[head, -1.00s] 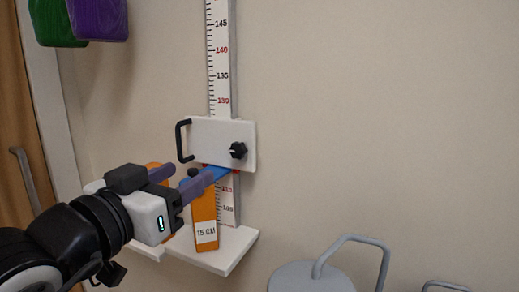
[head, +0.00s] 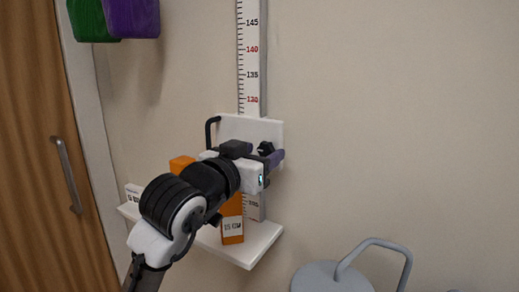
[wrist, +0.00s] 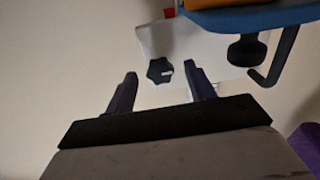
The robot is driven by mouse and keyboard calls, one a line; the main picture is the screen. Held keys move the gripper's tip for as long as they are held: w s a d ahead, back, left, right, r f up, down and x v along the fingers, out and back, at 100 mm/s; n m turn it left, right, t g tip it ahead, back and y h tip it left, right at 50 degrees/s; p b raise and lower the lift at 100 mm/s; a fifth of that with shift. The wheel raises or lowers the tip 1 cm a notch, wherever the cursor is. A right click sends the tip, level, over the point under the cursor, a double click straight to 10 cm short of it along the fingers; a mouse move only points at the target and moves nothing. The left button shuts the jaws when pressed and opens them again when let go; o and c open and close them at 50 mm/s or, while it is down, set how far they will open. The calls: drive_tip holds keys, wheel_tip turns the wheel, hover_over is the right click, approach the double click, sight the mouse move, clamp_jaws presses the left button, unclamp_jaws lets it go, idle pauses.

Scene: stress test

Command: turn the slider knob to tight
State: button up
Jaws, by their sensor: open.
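The slider knob is a small black star-shaped knob (wrist: 159,71) with a white mark that points right in the wrist view. It sits on a white slider plate (wrist: 205,48). In the head view the knob (head: 265,147) is partly hidden by my gripper, on the right part of the plate (head: 245,124). My gripper (wrist: 160,84) is open and empty. Its purple fingertips lie left and right of the knob in the wrist view, without clear contact. In the head view my gripper (head: 271,157) is in front of the plate. No "tight" marking is readable.
A ruled post (head: 252,60) runs up the wall behind the plate. An orange block (head: 232,208) labelled 15 CM stands on a white shelf (head: 255,247) below. In the wrist view a blue piece (wrist: 255,17), a second black knob (wrist: 247,50) and a black handle (wrist: 278,60) are close by.

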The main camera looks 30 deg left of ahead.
drive_tip(key=shift+w, duration=0.2)
drive_tip(key=shift+c, duration=0.2)
drive_tip(key=c, duration=0.9)
